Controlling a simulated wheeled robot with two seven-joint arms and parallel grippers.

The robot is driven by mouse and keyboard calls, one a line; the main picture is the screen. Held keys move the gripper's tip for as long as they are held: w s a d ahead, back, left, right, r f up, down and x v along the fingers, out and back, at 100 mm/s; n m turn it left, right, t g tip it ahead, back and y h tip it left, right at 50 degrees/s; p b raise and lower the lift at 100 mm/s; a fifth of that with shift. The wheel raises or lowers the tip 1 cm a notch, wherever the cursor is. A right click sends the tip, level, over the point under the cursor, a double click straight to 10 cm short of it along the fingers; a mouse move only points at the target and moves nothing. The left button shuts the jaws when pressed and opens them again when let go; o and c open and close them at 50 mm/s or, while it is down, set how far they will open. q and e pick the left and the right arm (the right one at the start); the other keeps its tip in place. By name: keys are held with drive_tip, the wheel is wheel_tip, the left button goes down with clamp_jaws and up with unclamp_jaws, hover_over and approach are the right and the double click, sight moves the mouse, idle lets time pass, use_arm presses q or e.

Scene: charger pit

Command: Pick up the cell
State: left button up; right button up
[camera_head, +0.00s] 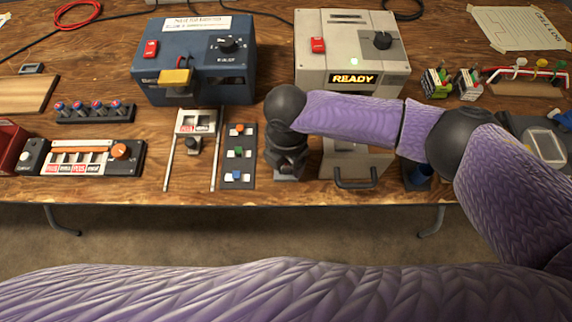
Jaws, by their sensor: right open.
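My right gripper (288,174) is dark and points down at the table's front part, between a dark panel of small coloured switches (239,155) and a grey box with a handle (357,165). Its fingers are open, but the gap between them is hard to make out. I cannot pick out the cell for certain; anything under or behind the gripper is hidden. My left gripper is not in view.
The grey READY machine (310,78) and a blue machine with a yellow part (195,90) stand at the back. Metal rails (168,165) lie left of the switch panel. My purple right arm covers much of the table's right side. Bare wood (100,190) shows along the front edge.

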drive_tip(key=shift+f, duration=0.55)
drive_tip(key=shift+r, duration=0.15)
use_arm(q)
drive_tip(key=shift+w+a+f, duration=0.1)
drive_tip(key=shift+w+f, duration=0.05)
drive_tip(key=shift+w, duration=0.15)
use_arm(e)
clamp_jaws()
drive_tip(key=shift+r, duration=0.15)
